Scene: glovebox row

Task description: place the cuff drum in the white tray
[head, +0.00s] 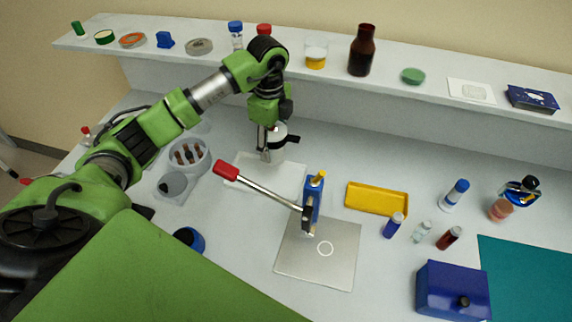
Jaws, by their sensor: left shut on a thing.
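My left gripper (266,150) hangs from the green arm, pointing down. It is shut on a small round white-and-black piece (281,136), which I take to be the cuff drum. A black tab sticks out of it to the right, and the fingers partly hide it. A flat, pale, rectangular white tray (285,184) lies on the bench just in front of the gripper. The held piece appears above the bench near the tray's back edge; I cannot tell its exact height. My right gripper is not in view.
A red-handled lever (262,190) on a blue clamp (312,198) reaches over the tray's front side. A grey plate (318,266) lies under the clamp. A round holder (203,163) stands left, a yellow tray (377,212) right. A shelf (330,76) with bottles runs behind.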

